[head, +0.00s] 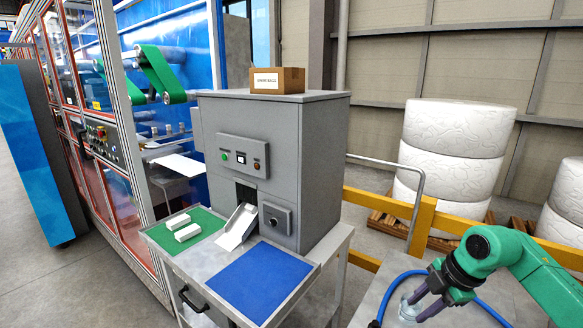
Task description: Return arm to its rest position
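My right arm (535,275) is green and comes in from the right edge. Its dark gripper (414,309) is at the bottom right, pointing down and left over a grey surface. The two fingers are apart with a gap between them. A small pale grey thing (406,307) shows at the fingertips; I cannot tell whether it touches them. My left gripper is not in view.
A blue hose (491,312) curves around the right gripper. A grey machine (273,160) with a carton (277,80) on top stands on a bench with a green mat (207,222) and a blue mat (259,282). A yellow rail (384,209) and white rolls (452,145) are behind.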

